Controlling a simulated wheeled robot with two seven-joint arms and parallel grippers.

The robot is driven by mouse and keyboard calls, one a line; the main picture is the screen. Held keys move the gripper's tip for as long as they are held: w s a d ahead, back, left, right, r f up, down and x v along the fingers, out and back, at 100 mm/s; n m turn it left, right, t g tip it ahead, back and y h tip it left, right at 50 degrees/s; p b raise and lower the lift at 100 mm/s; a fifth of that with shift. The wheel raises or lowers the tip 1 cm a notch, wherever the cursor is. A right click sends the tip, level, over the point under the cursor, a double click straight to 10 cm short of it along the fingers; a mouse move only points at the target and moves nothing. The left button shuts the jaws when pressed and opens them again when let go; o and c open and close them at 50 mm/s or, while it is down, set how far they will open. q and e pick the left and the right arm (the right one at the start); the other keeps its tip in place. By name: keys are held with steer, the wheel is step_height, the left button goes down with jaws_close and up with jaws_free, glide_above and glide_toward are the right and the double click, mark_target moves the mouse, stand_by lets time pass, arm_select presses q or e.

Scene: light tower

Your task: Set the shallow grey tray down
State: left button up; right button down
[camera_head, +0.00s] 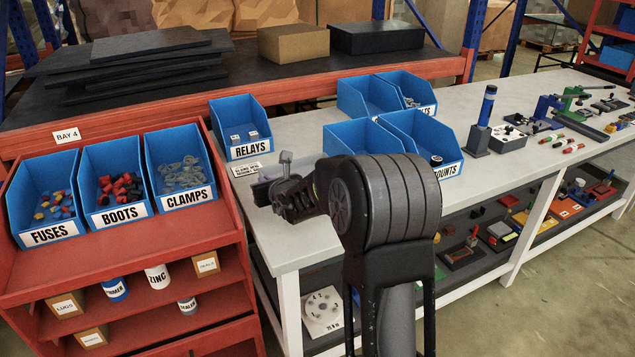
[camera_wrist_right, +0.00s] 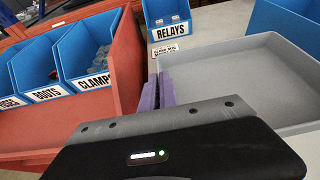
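The shallow grey tray (camera_wrist_right: 225,65) fills the right half of the right wrist view. It looks empty inside. My right gripper (camera_wrist_right: 159,93) has its two purple fingers close together, one on each side of the tray's left wall. In the head view my right arm reaches over the near left end of the bench and hides most of that spot, so I cannot make out the tray there. I cannot tell whether the tray's underside touches the bench. My left gripper is not in view.
The blue RELAYS bin (camera_head: 240,128) stands just beyond, with a label on the bench (camera_head: 520,165) before it. More blue bins (camera_head: 370,95) stand right of it. A red rack (camera_head: 110,240) with FUSES, BOOTS and CLAMPS bins is at left. Tools lie farther right.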

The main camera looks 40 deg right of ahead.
glide_above(270, 222)
step_height(270, 222, down, 6)
stand_by(0.3)
steer(key=shift+f, duration=1.9)
steer(key=shift+f+b, duration=0.2)
steer(key=shift+b, duration=0.25)
steer(key=c, duration=1.6)
jaws_free()
steer(key=shift+c, duration=0.2)
